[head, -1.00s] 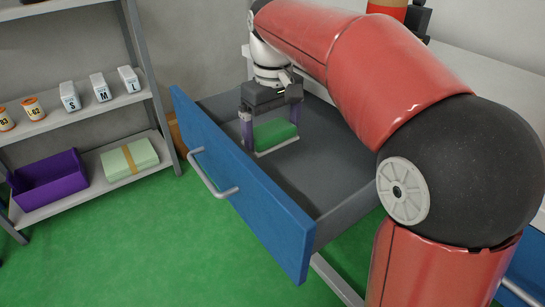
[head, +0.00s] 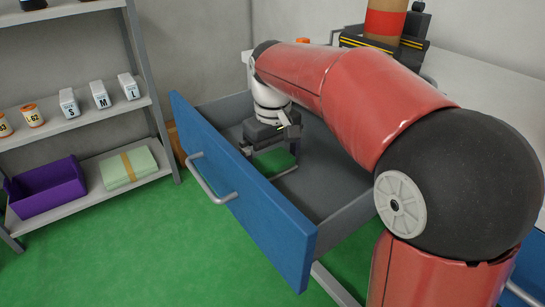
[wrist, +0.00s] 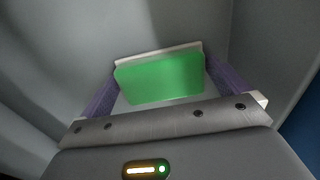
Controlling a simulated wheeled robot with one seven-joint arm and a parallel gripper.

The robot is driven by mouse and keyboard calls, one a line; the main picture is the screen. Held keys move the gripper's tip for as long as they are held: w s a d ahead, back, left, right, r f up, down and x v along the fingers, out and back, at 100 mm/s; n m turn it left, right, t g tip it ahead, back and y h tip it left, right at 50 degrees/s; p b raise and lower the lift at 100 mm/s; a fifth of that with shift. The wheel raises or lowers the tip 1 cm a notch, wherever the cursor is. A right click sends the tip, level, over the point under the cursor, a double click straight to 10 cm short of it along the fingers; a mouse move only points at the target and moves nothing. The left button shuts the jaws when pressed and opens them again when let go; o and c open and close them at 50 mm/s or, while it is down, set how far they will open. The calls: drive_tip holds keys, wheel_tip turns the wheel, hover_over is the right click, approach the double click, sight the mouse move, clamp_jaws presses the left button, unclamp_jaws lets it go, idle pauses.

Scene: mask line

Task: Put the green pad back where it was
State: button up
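The green pad (head: 275,161) is inside the open blue-fronted drawer (head: 240,190), low over its grey floor. It has a pale edge beneath it. In the wrist view, the green pad (wrist: 160,78) lies between the two purple fingers, one at each side edge. My gripper (head: 271,153) points down inside the drawer and appears shut on the pad. In the head view, the gripper body and drawer front hide part of the pad and fingers. I cannot tell whether the pad touches the drawer floor.
A shelf at the left holds a purple bin (head: 46,187), a pale green strapped stack (head: 128,167) and several small labelled containers. The drawer's front and side walls surround my gripper. Free floor inside the drawer shows to the right of the pad.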

sight(273, 161)
wheel_tip(273, 161, up, 12)
drive_tip(key=p, duration=0.2)
drive_tip(key=shift+r+p, duration=0.15)
drive_tip(key=shift+p, duration=0.25)
